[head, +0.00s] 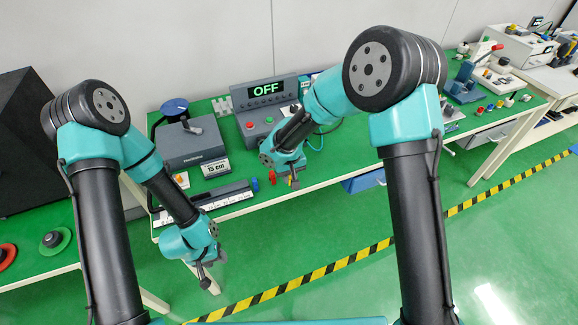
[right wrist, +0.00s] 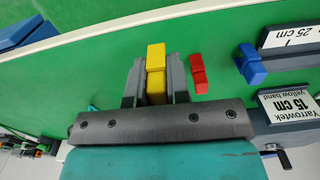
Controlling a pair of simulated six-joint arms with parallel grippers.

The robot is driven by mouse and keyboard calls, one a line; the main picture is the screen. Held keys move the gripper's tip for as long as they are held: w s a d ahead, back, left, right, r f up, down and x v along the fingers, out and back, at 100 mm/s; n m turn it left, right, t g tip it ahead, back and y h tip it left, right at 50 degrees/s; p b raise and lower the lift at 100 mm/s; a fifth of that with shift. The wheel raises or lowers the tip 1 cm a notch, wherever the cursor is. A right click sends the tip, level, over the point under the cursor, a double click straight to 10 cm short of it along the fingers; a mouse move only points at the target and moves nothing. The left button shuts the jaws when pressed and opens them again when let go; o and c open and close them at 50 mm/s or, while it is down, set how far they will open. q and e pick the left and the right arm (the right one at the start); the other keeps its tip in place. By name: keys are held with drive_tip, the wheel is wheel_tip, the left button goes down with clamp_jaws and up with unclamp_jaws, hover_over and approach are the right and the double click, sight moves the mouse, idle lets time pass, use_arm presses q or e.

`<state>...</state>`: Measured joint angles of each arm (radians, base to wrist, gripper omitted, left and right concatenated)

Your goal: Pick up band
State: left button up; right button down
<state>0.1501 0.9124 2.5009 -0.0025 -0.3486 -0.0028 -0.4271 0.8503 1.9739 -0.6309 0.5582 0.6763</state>
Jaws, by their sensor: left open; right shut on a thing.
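The yellow band (right wrist: 156,58) is a small stacked yellow piece between the fingers of my right gripper (right wrist: 155,85) in the right wrist view. The fingers are shut on it, over the green table top. In the head view my right gripper (head: 293,181) is at the table's front edge, and the band is too small to make out clearly. My left gripper (head: 208,279) is open and empty, hanging in front of the table over the floor. A card (right wrist: 289,104) in the right wrist view reads "yellow band 15 cm".
A red piece (right wrist: 198,73) stands just right of my right gripper, and a blue piece (right wrist: 248,63) is further right by the ruler fixture. Behind are a grey device (head: 193,143) and a control box (head: 265,118) showing "OFF". More equipment stands at the right.

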drive_tip(key=s, duration=0.9)
drive_tip(key=shift+a+r, duration=0.15)
drive_tip(key=shift+r, duration=0.25)
drive_tip(key=c, duration=1.6)
unclamp_jaws()
clamp_jaws()
